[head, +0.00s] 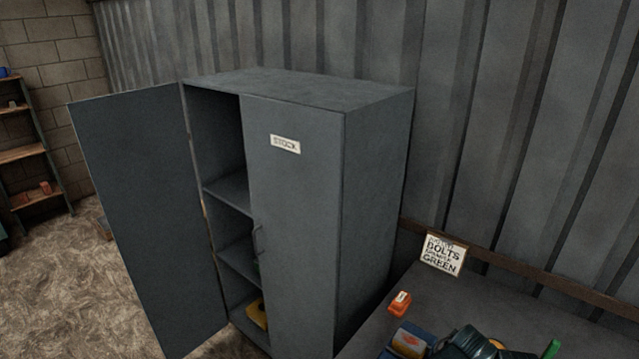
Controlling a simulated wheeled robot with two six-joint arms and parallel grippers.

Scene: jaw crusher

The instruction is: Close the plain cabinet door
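A dark grey metal cabinet (375,200) stands against the corrugated wall in the head view. Its left door, with no label on the face I see, is the plain door (140,210); it is swung wide open to the left. The right door (295,220) bears a STOCK label (285,144) and a handle (258,241), and it is shut. Through the open left half I see shelves (230,190) and a yellow item (257,313) near the bottom.
A bench (480,305) at the lower right holds an orange item (400,303), a blue box (408,341) and a BOLTS GREEN sign (443,254). A shelf rack (30,150) stands far left. Bare floor (50,270) lies left of the open door.

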